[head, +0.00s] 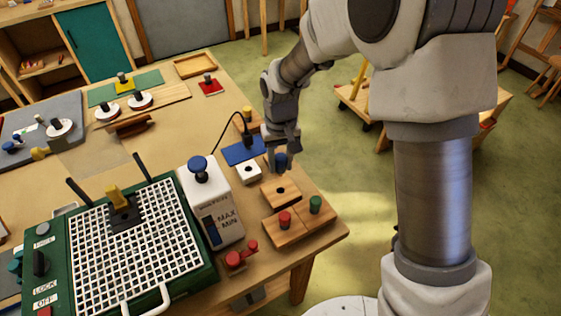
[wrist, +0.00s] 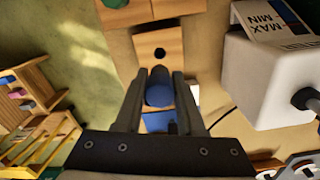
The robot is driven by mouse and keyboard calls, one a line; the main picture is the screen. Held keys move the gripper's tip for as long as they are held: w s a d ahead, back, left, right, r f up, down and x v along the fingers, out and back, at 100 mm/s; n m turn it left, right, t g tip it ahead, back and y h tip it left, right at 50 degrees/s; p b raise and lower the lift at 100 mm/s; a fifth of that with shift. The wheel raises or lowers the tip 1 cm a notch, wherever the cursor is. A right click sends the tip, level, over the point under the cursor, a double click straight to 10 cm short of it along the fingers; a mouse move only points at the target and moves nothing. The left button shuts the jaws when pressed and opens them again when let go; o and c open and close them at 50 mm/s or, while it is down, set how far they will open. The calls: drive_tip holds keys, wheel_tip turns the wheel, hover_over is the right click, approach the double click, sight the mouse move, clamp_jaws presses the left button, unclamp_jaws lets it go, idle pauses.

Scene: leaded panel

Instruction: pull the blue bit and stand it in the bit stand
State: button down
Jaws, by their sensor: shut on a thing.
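The blue bit (head: 281,161) is between the jaws of my gripper (head: 283,158); its round blue top (wrist: 159,88) shows between both fingers in the wrist view. My gripper (wrist: 160,85) is shut on it. The bit is close to a wooden block with an empty dark hole (head: 281,193), which lies just beyond the fingertips in the wrist view (wrist: 170,42). This block adjoins wooden blocks holding a red bit (head: 285,218) and a green bit (head: 316,204); together they look like the bit stand. The bit's lower end is hidden.
A white block with a hole (head: 248,173) and a blue mat (head: 238,153) lie left of my gripper. A white machine marked MAX and MIN (head: 212,205) stands farther left, beside a green-framed grid (head: 135,240). The table edge is close on the right.

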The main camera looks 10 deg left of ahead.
sight(281, 175)
drive_tip(key=shift+f+b, duration=1.95)
drive_tip(key=shift+f, duration=0.85)
drive_tip(key=shift+f+b, duration=1.5)
drive_tip(key=shift+f, duration=0.1)
drive_tip(key=shift+c, duration=2.2)
unclamp_jaws()
wheel_tip(281, 175, up, 18)
drive_tip(key=shift+f+p, duration=0.25)
drive_tip(key=shift+p, duration=0.15)
drive_tip(key=shift+d, duration=0.1)
